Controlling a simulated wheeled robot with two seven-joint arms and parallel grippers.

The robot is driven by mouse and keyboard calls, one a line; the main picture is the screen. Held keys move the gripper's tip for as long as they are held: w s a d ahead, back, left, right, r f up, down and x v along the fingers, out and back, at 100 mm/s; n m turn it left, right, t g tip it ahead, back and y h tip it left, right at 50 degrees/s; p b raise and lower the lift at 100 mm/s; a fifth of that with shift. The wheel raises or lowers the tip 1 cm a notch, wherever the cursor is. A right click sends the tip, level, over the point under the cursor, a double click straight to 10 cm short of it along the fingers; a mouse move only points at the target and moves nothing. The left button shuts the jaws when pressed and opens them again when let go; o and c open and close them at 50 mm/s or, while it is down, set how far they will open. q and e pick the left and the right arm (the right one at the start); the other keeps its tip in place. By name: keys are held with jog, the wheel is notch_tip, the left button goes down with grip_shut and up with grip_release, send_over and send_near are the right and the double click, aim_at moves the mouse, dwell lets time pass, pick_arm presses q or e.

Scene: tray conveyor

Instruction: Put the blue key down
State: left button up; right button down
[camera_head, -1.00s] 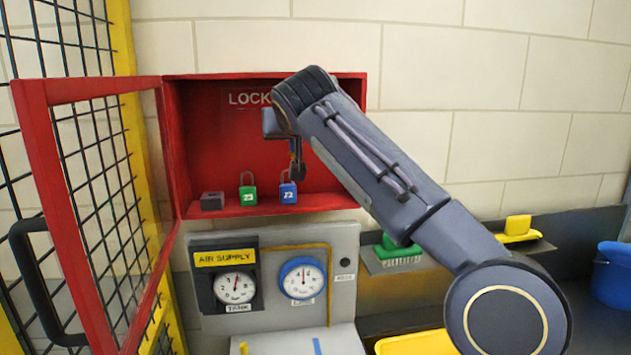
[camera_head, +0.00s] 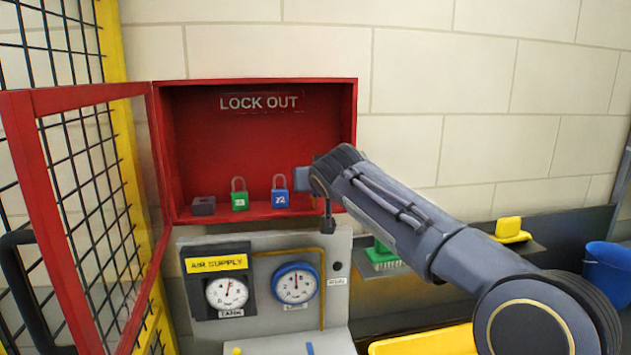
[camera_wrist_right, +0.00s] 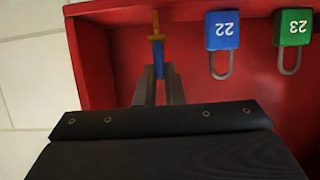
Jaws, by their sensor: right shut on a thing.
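The blue key (camera_wrist_right: 158,64), with a brass-coloured shank, is between the two fingers of my right gripper (camera_wrist_right: 158,82) in the wrist view. The gripper is shut on it. In the head view my right gripper (camera_head: 328,222) is at the right edge of the red lockout box (camera_head: 352,125), to the right of the blue padlock 22 (camera_head: 279,199). I cannot make out the key there. The green padlock 23 (camera_head: 239,200) stands left of the blue one. Both padlocks also show upside down in the wrist view. My left gripper is out of view.
A small dark block (camera_head: 203,206) sits at the left of the box floor. The red mesh door (camera_head: 30,165) stands open to the left. Below is a grey air supply panel (camera_head: 335,260) with two gauges. A blue bucket (camera_head: 607,270) is at far right.

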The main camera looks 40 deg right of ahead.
jog(key=shift+f, duration=0.1)
jog(key=c, duration=1.5)
grip_release()
jog(key=shift+c, duration=0.2)
jog(key=b+v, duration=0.3)
jog(key=v, duration=0.9)
jog(key=s+a+f+n+g+y, duration=0.1)
jog(key=s+a+f+g+y, duration=0.1)
jog(key=s+a+f, duration=0.4)
jog(key=s+a+f+n+g+y, duration=0.1)
jog(key=s+a+f+y, duration=0.4)
jog(key=f, duration=1.2)
jog(key=s+a+f+n+g+y, duration=0.2)
jog(key=s+a+f, duration=0.6)
jog(key=f, duration=0.4)
jog(key=shift+s+a+g+y, duration=0.35)
jog(key=shift+a+g+y, duration=0.25)
jog(key=shift+a+y, duration=0.15)
